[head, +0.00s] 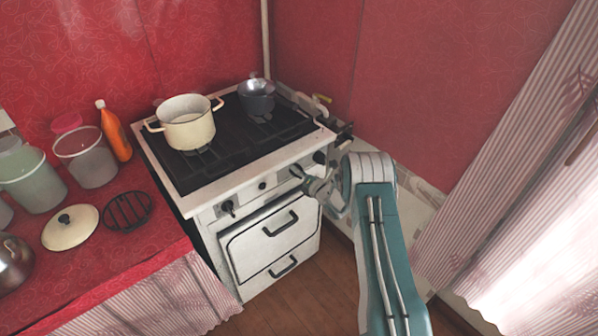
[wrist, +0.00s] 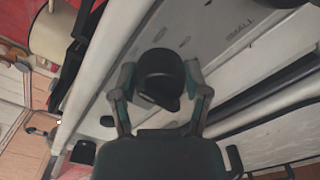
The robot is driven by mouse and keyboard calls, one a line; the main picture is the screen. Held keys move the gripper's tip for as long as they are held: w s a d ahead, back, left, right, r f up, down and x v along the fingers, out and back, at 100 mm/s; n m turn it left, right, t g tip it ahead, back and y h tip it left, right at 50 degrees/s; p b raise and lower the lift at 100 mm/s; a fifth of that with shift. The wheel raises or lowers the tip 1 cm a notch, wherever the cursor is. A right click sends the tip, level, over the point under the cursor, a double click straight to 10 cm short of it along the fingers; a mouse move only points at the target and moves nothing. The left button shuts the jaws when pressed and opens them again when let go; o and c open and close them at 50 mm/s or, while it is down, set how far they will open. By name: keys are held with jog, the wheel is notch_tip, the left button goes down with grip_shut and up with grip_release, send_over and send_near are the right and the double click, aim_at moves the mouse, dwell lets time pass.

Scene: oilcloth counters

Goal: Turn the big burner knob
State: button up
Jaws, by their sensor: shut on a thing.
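The big burner knob (wrist: 158,74) is black and round with a raised grip. In the wrist view it stands on the stove's white front panel. My gripper (wrist: 160,82) has one finger on each side of it and is shut on it. In the head view my gripper (head: 312,182) is at the right part of the stove's (head: 262,222) front panel, above the oven drawers. There the gripper partly covers the panel, and I cannot clearly make out the held knob or its turn angle.
Other dark knobs sit along the panel, one at its left end (head: 227,207). A cream pot (head: 188,124) and a small dark pan (head: 257,98) stand on the cooktop. The red counter (head: 95,262) at left holds jars, a lid and an orange bottle (head: 115,135).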

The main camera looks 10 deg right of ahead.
jog(key=shift+s+a+f+n, duration=0.2)
jog(key=shift+f+n, duration=0.2)
jog(key=shift+n, duration=0.2)
jog(key=o, duration=1.1)
jog(key=shift+o, duration=0.2)
jog(key=shift+w+r, duration=0.1)
jog(key=shift+w, duration=0.05)
jog(key=shift+d+r, duration=0.1)
jog(key=v, duration=1.2)
